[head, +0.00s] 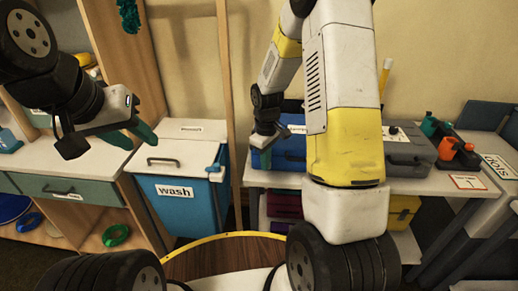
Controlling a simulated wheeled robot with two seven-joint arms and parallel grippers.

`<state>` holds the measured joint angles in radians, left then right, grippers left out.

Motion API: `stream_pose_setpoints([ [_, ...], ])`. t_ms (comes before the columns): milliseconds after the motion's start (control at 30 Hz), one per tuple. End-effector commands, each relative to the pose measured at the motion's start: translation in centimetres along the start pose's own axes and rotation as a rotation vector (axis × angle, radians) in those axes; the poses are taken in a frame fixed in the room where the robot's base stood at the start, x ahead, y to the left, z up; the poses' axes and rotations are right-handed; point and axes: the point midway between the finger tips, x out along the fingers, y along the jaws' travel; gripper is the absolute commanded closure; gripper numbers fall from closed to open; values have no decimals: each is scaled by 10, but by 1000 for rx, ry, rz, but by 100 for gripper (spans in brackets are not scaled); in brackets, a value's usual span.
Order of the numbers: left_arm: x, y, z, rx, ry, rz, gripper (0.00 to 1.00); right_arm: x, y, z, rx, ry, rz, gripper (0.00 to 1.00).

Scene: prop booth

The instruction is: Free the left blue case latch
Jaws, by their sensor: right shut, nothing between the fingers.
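The blue case (291,152) sits on the white-topped table at the back, right of centre. Its left part is behind my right gripper, and my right forearm covers its right part. I cannot make out the left latch. My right gripper (266,145) points down at the left front of the case, shut and empty; I cannot tell whether it touches the case. My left gripper (133,137) is far to the left, over the white counter and bin, with its teal fingers apart and nothing between them.
A grey case (408,155) stands right of the blue case, with red and green-handled items (452,145) beyond it. A blue "wash" bin (180,212) stands left of the table. A wooden post (230,100) rises between bin and table. Yellow (402,210) and purple cases lie below.

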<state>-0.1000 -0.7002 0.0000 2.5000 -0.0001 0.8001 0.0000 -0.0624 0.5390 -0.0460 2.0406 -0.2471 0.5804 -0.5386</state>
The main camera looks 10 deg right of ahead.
Motion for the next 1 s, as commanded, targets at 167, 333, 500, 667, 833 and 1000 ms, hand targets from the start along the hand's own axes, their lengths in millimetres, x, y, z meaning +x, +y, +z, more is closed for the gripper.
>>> stream_pose_setpoints([
  [167,0,0,0,0,0,0,64,-2,6,5,10,4,14,100],
  [333,0,0,0,0,0,0,64,-2,5,6,10,1,11,100],
  [500,0,0,0,0,0,0,64,-16,3,5,7,2,9,100],
  [667,0,0,0,0,0,0,64,-31,1,4,5,1,6,100],
  [833,0,0,0,0,0,0,64,-48,0,4,4,1,5,100],
  [1000,0,0,0,0,0,0,64,-59,-1,4,4,0,4,100],
])
